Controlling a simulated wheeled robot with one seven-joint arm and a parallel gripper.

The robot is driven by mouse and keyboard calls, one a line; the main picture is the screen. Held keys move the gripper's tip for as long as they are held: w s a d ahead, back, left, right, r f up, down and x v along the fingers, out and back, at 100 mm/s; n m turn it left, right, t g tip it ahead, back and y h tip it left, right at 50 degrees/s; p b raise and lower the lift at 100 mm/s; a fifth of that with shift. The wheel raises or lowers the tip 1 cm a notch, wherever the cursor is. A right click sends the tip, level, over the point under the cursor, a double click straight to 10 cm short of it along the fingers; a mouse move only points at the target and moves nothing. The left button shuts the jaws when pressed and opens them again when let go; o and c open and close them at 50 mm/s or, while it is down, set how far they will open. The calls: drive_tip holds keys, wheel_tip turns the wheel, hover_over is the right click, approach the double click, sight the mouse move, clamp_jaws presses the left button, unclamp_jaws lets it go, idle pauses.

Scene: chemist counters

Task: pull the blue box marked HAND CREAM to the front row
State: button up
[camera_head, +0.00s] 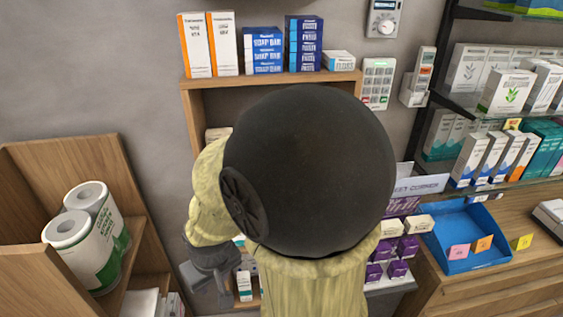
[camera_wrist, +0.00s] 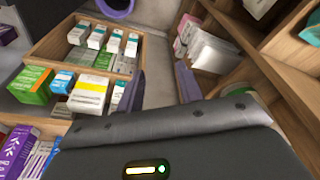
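I cannot make out a box marked HAND CREAM in either view; print on most boxes is too small or blurred. In the head view, a blue box (camera_head: 263,50) on the top shelf seems to read SOAP BAR, and a darker blue stack (camera_head: 304,43) stands beside it. My gripper (camera_wrist: 159,88) is open in the wrist view, its two fingers apart with only grey background between them. Left of it, a wooden shelf compartment holds several white boxes (camera_wrist: 97,37) with coloured ends. In the head view my arm hides most of the middle shelves.
A wooden unit with two paper rolls (camera_head: 92,210) stands at the left. At the right are glass shelves of boxes and a blue tray (camera_head: 465,250) on a wooden counter. In the wrist view, wooden shelving (camera_wrist: 285,40) is close on the right.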

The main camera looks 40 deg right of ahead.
drive_tip(key=shift+o, duration=0.4)
drive_tip(key=shift+s+a, duration=0.15)
drive_tip(key=shift+s, duration=0.05)
drive_tip(key=o, duration=0.4)
drive_tip(key=shift+s+r, duration=0.1)
drive_tip(key=w+d+r+m+t+h, duration=0.3)
drive_tip(key=d+r, duration=0.4)
drive_tip(key=d, duration=0.5)
drive_tip(key=w+d+r+m+t+h+p, duration=0.1)
drive_tip(key=d+r+m+t+h, duration=0.3)
drive_tip(key=d+r, duration=0.4)
drive_tip(key=w+d+t+h, duration=0.1)
drive_tip(key=d, duration=0.2)
drive_tip(key=shift+w+d+r, duration=0.3)
drive_tip(key=shift+w+d, duration=0.1)
